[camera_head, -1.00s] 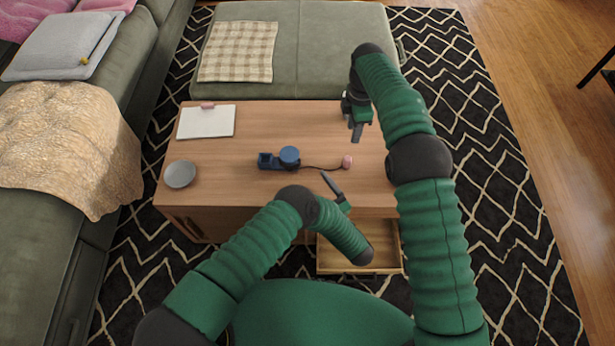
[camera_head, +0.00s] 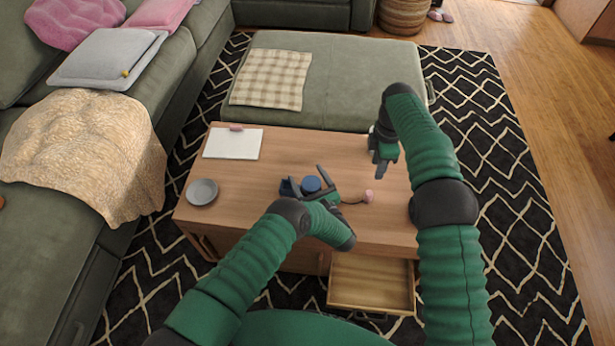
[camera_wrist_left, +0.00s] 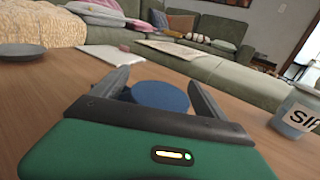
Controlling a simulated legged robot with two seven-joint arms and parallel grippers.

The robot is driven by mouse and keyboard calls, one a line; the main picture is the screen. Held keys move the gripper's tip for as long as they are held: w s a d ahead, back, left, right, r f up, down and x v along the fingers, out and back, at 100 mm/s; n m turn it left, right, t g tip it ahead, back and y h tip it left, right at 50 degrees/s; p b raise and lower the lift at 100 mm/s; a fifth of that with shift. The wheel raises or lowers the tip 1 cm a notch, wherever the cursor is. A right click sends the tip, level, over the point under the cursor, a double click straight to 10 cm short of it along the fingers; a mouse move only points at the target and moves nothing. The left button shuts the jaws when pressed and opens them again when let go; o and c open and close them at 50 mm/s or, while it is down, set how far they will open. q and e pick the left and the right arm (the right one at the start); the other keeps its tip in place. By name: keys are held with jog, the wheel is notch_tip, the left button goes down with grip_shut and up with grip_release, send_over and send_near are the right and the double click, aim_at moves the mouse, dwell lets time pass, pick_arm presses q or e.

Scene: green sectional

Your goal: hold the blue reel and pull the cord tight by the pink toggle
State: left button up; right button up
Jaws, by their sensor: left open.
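The blue reel (camera_head: 311,184) stands on the wooden table, partly hidden by my left gripper. The pink toggle (camera_head: 368,196) lies to its right, joined by a thin cord (camera_head: 352,202). My left gripper (camera_head: 307,177) is open, its fingers pointing at the reel. In the left wrist view the round blue reel (camera_wrist_left: 160,96) sits between the two spread fingers of the left gripper (camera_wrist_left: 158,78); I cannot tell whether they touch it. My right gripper (camera_head: 381,160) hangs over the table's right part, pointing down; its finger gap is not clear.
A grey bowl (camera_head: 202,192) and a white pad (camera_head: 233,143) lie on the table's left. The left wrist view shows a lettered jar (camera_wrist_left: 297,112) at right. An open drawer (camera_head: 372,306) juts from the front. The table's back middle is clear.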

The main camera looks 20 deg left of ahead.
pick_arm(q)
jog(key=shift+c, duration=0.4)
jog(key=c, duration=1.4)
